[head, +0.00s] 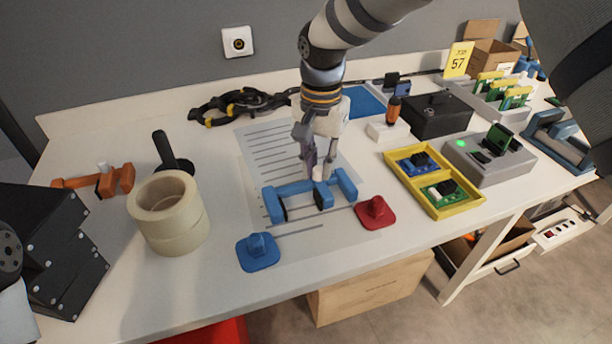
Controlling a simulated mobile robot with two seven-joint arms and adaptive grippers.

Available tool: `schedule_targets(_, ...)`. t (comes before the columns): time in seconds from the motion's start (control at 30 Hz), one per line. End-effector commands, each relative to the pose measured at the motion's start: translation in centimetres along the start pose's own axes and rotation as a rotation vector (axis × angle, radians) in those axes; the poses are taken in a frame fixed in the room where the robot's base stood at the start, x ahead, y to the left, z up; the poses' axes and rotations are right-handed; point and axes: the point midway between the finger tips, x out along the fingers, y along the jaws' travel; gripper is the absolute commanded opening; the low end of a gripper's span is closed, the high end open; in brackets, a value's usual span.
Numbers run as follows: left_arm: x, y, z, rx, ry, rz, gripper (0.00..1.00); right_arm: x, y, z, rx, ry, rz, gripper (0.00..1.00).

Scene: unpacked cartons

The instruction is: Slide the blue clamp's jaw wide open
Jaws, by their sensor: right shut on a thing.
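The blue clamp (295,188) lies on a printed paper sheet near the table's front. It has a block at its left end (273,205), a sliding jaw (323,196) to the right of the middle, and another blue block at its right end (346,184). A gap shows between the left block and the sliding jaw. My right gripper (318,170) reaches down from above and is shut on the clamp's jaw, at a pale upright part on it. The fingers partly hide that part. My left gripper is not in view.
A blue knobbed piece (258,252) and a red one (375,211) sit in front of the clamp. Tape rolls (168,213) stand to the left, with an orange clamp (100,182) beyond. A yellow tray (434,183) with boards is to the right.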

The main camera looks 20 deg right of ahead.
Motion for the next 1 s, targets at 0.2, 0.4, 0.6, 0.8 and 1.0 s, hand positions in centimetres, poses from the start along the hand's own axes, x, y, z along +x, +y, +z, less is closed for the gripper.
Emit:
schedule_targets(0.2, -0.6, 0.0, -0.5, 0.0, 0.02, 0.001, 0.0, -0.3, 0.7, -0.5, -0.001, 0.001, 0.0, 0.0)
schedule_targets(0.4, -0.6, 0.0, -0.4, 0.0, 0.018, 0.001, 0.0, -0.3, 0.7, -0.4, -0.001, 0.001, 0.0, 0.21)
schedule_targets(0.6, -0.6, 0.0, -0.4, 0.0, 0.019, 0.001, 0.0, -0.3, 0.7, -0.4, -0.001, 0.001, -0.001, 0.38)
schedule_targets(0.8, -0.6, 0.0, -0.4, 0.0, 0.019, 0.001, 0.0, -0.7, 0.6, -0.5, -0.001, 0.003, -0.002, 0.38)
schedule_targets(1.0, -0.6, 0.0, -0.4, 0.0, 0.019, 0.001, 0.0, -5.2, 0.5, -0.6, -0.001, 0.008, -0.005, 0.38)
